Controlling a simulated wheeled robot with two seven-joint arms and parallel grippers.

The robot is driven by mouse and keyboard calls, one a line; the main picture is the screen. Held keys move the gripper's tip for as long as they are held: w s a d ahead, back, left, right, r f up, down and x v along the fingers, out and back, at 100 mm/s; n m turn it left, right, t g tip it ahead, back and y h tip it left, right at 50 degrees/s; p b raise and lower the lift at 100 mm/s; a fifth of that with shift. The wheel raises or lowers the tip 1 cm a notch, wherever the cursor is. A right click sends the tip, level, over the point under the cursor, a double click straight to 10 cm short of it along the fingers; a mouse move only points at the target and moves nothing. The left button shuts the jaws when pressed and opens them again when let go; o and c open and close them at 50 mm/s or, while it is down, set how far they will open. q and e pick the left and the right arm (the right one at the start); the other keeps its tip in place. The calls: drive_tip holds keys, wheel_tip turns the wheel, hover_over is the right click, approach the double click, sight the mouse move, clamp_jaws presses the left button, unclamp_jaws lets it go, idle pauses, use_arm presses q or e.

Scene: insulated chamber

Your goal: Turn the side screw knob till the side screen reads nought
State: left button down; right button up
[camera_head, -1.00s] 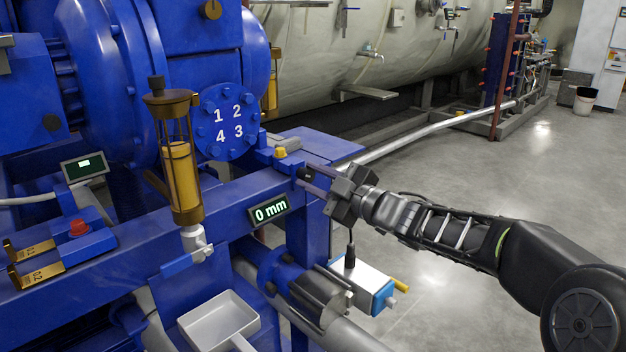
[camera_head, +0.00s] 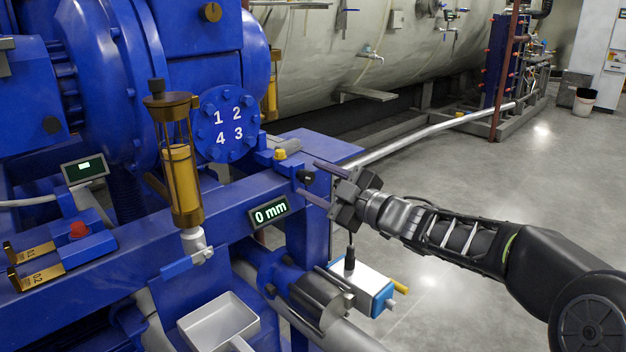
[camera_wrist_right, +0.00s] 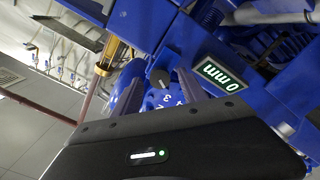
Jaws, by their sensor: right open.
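The side screen (camera_head: 270,212) on the blue beam reads "0 mm"; it also shows in the right wrist view (camera_wrist_right: 221,75). The side screw knob (camera_head: 306,177) is a small dark round knob on the blue frame, up and to the right of the screen. It also shows dark and round in the right wrist view (camera_wrist_right: 160,78). My right gripper (camera_head: 309,178) is open, its two fingers apart on either side of the knob, with gaps between. Whether the tips reach past the knob I cannot tell. My left gripper is not in view.
A brass-and-glass oiler (camera_head: 180,175) stands left of the screen. A second small screen (camera_head: 85,169) and a red button (camera_head: 78,230) are at the left. A white tray (camera_head: 218,322) and a box with a blue end (camera_head: 365,284) sit below.

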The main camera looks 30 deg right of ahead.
drive_tip(key=p+v, duration=0.1)
drive_tip(key=v, duration=0.5)
drive_tip(key=shift+s, duration=0.35)
drive_tip(key=shift+d, duration=0.15)
